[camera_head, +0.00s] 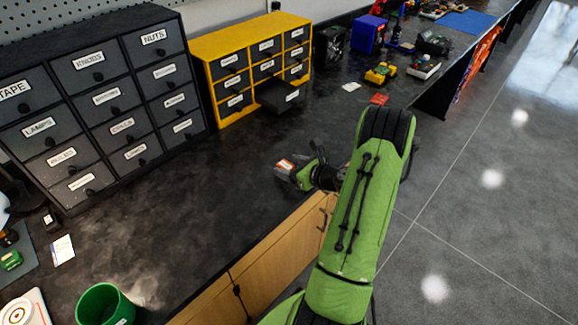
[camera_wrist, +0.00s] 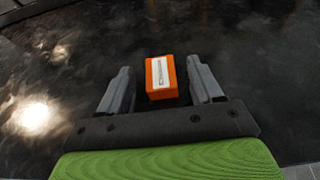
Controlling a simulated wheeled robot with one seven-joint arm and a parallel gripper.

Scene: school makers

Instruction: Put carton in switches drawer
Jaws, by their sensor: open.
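The carton, a small orange box with a white label (camera_wrist: 161,76), lies between my gripper's two fingers in the wrist view, with a narrow gap on each side. It also shows in the head view (camera_head: 284,166) on the dark worktop near the front edge, partly hidden by my gripper (camera_head: 298,173). My gripper is open around the carton. A yellow cabinet (camera_head: 219,48) stands behind, and its lower right drawer (camera_head: 283,97) is pulled out. The yellow cabinet's labels are too small to read, so I cannot tell which drawer is for switches.
A large black drawer cabinet (camera_head: 104,124) stands at the left. A green cup (camera_head: 104,303) is at the front left. The worktop before the cabinets is mostly clear.

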